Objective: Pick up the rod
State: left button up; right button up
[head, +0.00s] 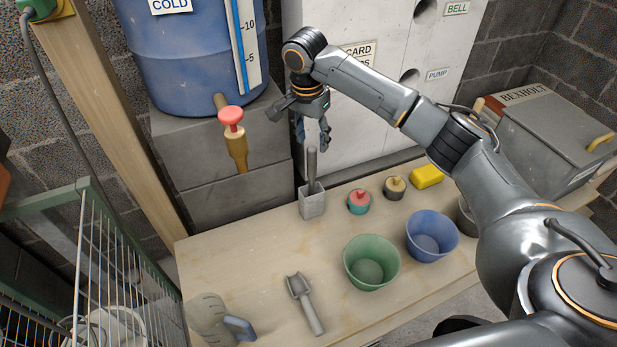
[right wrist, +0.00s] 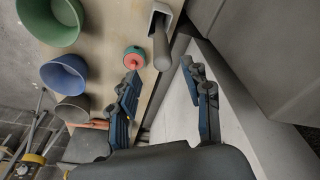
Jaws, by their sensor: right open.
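The grey rod (head: 312,164) stands upright in a small grey square holder (head: 312,205) near the back edge of the wooden bench. My right gripper (head: 313,142) points down just above the rod, with its fingers around the level of the rod's top. In the right wrist view, the rod (right wrist: 160,47) rises from the holder (right wrist: 165,12) towards the gap between the fingertips of the open right gripper (right wrist: 161,76). I cannot tell whether a finger touches it. Its lower end is hidden in the holder. My left gripper is out of view.
Red-topped (head: 359,201) and yellow-topped (head: 395,187) round pieces and a yellow block (head: 427,177) stand right of the holder. Green (head: 371,262) and blue (head: 432,235) buckets, a scoop (head: 304,300) and a jug (head: 212,318) are nearer. A brass tap (head: 236,145) juts out at left.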

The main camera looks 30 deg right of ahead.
aim_at(313, 167)
jog(key=f, duration=0.7)
jog(key=w+f, duration=0.1)
jog(key=f, duration=0.3)
jog(key=shift+d+f, duration=0.15)
jog(key=shift+d, duration=0.25)
grip_shut()
